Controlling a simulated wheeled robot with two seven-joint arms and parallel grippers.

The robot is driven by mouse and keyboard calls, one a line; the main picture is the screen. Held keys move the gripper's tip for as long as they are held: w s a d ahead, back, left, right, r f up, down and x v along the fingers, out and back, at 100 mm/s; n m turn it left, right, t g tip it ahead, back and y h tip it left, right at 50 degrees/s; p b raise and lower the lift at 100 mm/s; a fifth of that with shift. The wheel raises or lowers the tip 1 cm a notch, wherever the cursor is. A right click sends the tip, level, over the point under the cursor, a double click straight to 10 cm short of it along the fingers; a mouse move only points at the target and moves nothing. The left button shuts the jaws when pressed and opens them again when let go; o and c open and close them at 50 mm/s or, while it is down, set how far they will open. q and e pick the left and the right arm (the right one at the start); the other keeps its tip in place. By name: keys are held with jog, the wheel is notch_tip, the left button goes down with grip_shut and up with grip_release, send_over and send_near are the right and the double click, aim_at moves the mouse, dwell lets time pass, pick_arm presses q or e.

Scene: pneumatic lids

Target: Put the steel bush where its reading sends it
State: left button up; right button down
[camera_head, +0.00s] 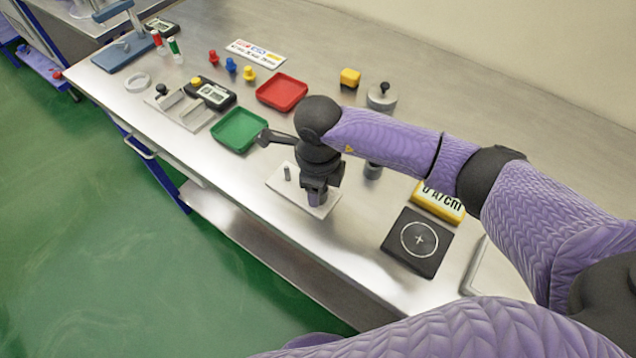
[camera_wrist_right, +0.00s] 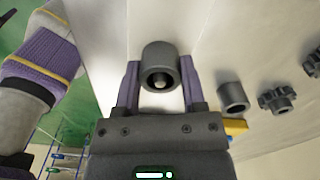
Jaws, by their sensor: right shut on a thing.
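My right gripper (camera_head: 318,198) is low over a white plate (camera_head: 275,182) with an upright grey pin (camera_head: 287,173). In the right wrist view, its fingers (camera_wrist_right: 158,88) are shut on a dark grey steel bush (camera_wrist_right: 160,62). A light round end shows inside the bush's bore; I cannot tell whether it is a second pin. The head view hides most of the bush behind the gripper. A red tray (camera_head: 282,106) and a green tray (camera_head: 228,145) lie farther left. My left gripper is out of view.
Another grey bush (camera_wrist_right: 233,97) and dark gears (camera_wrist_right: 277,99) lie beside the gripper. A knobbed weight (camera_head: 381,99) and yellow block (camera_head: 349,78) stand behind the arm. A digital gauge (camera_head: 214,96) and coloured pegs (camera_head: 249,73) stand left. The front table edge is close.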

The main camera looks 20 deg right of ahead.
jog(key=shift+f, duration=0.1)
grip_release()
jog(key=shift+r, duration=0.35)
notch_tip(320, 180, up, 3)
jog(key=p, duration=0.2)
jog(key=shift+f+p, duration=0.2)
jog(key=shift+p, duration=0.1)
notch_tip(320, 180, up, 4)
jog(key=p, duration=0.3)
jog(key=shift+f, duration=0.1)
